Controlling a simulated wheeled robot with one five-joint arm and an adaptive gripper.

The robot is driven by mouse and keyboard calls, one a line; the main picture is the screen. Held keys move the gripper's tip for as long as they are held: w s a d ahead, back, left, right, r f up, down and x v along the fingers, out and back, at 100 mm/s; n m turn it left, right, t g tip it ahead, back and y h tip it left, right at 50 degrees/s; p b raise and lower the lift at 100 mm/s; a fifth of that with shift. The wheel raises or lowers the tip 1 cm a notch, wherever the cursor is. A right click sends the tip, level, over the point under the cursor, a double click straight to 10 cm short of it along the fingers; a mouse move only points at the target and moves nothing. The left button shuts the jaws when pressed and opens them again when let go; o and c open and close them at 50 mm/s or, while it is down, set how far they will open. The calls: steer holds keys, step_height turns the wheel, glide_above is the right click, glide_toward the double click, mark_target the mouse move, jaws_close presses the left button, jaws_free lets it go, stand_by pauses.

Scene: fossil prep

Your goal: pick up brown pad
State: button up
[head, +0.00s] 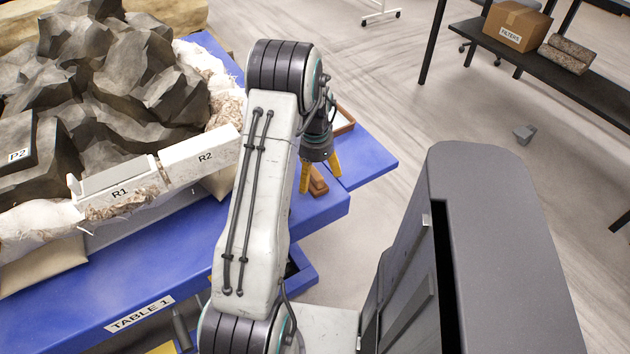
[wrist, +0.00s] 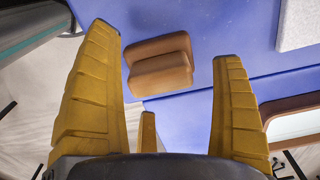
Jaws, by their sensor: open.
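The brown pad (wrist: 160,64) lies on the blue table (wrist: 215,25) in the wrist view, near the table edge. It looks like a small block with a groove along it. In the head view the pad (head: 318,184) shows partly, next to my gripper's yellow fingers. My gripper (head: 319,172) is over the table's right end, pointing down. In the wrist view my gripper (wrist: 170,90) is open, its yellow fingers wide apart, with the pad seen between and beyond their tips. Nothing is held.
White blocks marked R1 (head: 118,190) and R2 (head: 203,155) stand beside a dark rock mass (head: 110,75) left of my arm. A brown-rimmed tray (wrist: 290,112) lies right of the pad in the wrist view. A shelf (head: 560,60) holds a carton (head: 517,24).

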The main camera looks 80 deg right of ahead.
steer(key=shift+f, duration=1.1)
steer(key=shift+c, duration=0.4)
jaws_close()
